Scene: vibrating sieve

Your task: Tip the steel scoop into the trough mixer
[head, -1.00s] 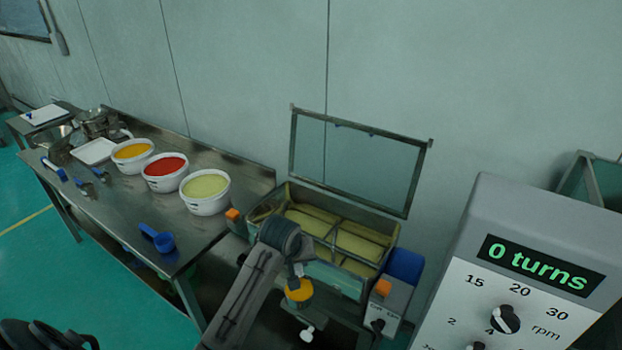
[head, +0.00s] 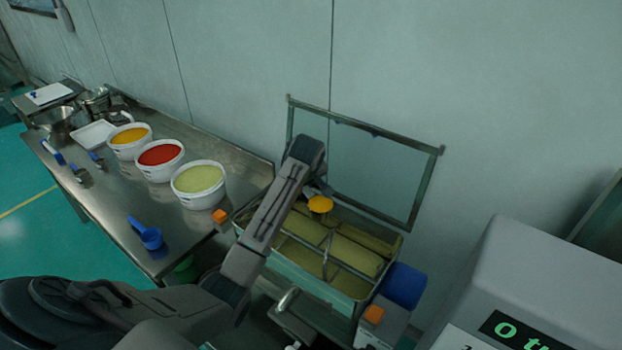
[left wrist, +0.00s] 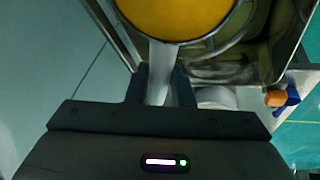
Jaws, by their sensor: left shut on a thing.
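The steel scoop (head: 320,204), filled with orange-yellow powder, is over the back part of the trough mixer. Its full bowl (left wrist: 180,14) is close up in the left wrist view, and its pale handle runs down between my fingers. My left gripper (left wrist: 160,85) is shut on that handle; in the head view its fingers are mostly hidden behind my arm. The trough mixer (head: 330,283) is an open metal trough with a yellowish inside crossed by metal bars. Its framed clear lid (head: 375,165) stands raised at the back. My right gripper is not in view.
The steel table at left holds tubs of orange (head: 129,140), red (head: 160,160) and pale green (head: 199,184) powder, plus a blue scoop (head: 147,234). A grey box with an orange button (head: 373,314) and a blue part (head: 404,287) sits at the trough's right. A display unit (head: 540,290) fills the lower right.

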